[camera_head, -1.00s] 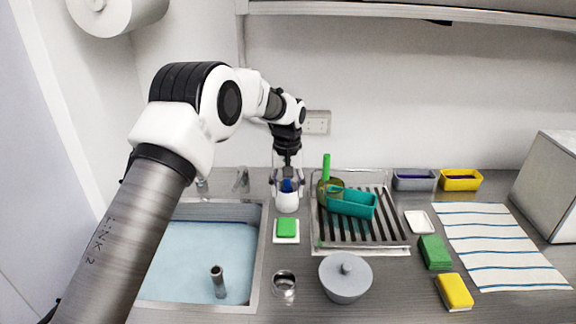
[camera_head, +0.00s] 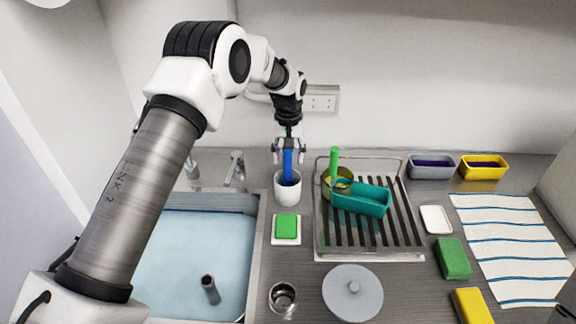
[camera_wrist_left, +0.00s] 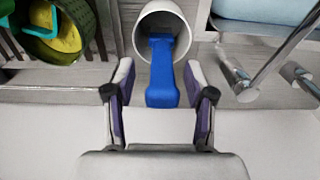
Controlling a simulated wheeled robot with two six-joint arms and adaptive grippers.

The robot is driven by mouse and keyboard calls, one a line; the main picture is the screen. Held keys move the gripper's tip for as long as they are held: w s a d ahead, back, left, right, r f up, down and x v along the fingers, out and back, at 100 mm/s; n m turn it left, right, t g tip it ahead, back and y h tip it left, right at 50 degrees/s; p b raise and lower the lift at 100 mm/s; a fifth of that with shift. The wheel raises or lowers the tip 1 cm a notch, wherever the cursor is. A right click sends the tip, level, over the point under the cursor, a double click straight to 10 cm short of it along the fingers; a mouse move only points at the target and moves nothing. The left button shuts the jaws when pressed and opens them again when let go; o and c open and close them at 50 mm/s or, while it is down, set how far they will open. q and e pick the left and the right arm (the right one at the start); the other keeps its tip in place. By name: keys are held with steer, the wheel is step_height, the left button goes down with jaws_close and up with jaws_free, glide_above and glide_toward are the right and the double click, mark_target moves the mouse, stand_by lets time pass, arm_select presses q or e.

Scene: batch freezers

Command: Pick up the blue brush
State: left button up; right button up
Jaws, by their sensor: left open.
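The blue brush (camera_head: 288,166) stands upright in a white cup (camera_head: 287,190) behind the green sponge, beside the sink. My left gripper (camera_head: 289,150) is above the cup, with the top of the brush handle between its fingers. In the left wrist view the blue brush (camera_wrist_left: 162,75) leans out of the white cup (camera_wrist_left: 163,22), and its end lies between the two open fingers of my left gripper (camera_wrist_left: 159,100), with gaps on both sides. The lower part of the brush is hidden in the cup. My right gripper is not in view.
A dish rack (camera_head: 368,254) holding a teal container (camera_head: 362,199) and an olive-green pot (camera_head: 338,178) stands right of the cup. The faucet (camera_head: 235,166) and sink (camera_head: 255,285) are to the left. A green sponge (camera_head: 286,226) and grey lid (camera_head: 353,293) are in front.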

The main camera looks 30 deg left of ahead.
mark_target(288, 180)
arm_select(q)
steer(key=f, duration=0.3)
steer(key=shift+w+a+f+p, duration=0.2)
steer(key=shift+a+f+p, duration=0.05)
steer(key=shift+p, duration=0.05)
steer(key=shift+s+d+r, duration=0.1)
steer(key=shift+r, duration=0.05)
steer(key=shift+c, duration=0.7)
jaws_close()
